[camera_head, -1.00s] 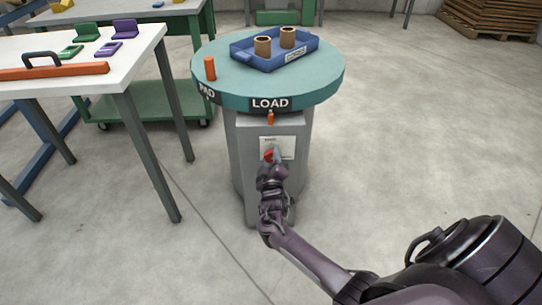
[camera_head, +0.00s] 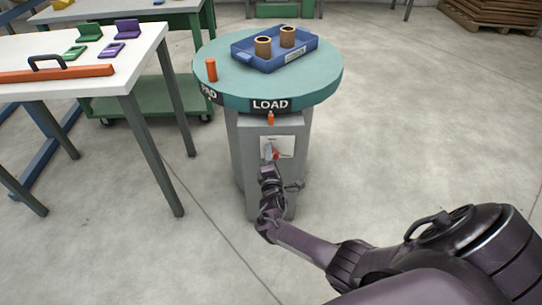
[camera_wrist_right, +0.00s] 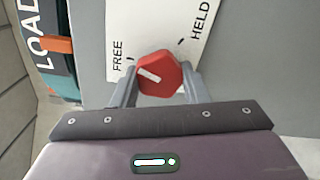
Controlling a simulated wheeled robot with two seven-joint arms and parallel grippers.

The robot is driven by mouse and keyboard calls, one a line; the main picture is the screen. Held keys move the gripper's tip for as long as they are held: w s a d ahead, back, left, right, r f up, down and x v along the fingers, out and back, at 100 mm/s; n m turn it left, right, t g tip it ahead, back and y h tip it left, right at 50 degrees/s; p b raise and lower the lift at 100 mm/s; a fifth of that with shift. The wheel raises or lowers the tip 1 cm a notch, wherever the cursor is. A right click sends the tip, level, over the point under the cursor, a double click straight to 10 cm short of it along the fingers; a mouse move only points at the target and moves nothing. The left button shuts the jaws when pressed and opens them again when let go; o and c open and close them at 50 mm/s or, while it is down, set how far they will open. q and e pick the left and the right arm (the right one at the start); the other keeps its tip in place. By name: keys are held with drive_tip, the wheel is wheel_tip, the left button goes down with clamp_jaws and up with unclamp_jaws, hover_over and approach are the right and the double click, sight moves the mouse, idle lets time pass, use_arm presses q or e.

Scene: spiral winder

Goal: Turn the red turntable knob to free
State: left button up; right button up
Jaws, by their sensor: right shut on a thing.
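The red turntable knob (camera_wrist_right: 168,70) sits on a white plate (camera_wrist_right: 120,20) marked FREE and HELD. In the wrist view its white pointer line aims to the left and slightly up, roughly at the FREE tick. In the head view the knob (camera_head: 276,154) shows small on the front of the grey pedestal. My right gripper (camera_head: 271,153) is shut on the knob, with one finger on each side of it. The turntable (camera_head: 215,55) is a round teal top with a LOAD label facing front, above an orange pointer (camera_head: 270,118). My left gripper is not in view.
A blue tray (camera_head: 243,56) with two brown cylinders and an upright orange peg (camera_head: 211,70) stand on the turntable. A white table (camera_head: 140,55) is at the left, with a green cart (camera_head: 150,100) behind it. The floor to the right is open.

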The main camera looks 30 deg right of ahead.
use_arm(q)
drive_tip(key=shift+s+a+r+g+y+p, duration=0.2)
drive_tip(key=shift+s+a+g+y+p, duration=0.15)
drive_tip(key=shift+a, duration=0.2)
use_arm(e)
drive_tip(key=shift+f+n, duration=0.1)
drive_tip(key=shift+n, duration=1.9)
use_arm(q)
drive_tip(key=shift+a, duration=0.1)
use_arm(e)
drive_tip(key=o, duration=1)
drive_tip(key=shift+c, duration=0.2)
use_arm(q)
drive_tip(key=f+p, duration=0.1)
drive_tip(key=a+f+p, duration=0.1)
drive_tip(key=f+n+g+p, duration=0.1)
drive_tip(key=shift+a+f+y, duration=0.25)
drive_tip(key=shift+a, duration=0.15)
use_arm(e)
drive_tip(key=v, duration=0.8)
drive_tip(key=shift+w, duration=0.1)
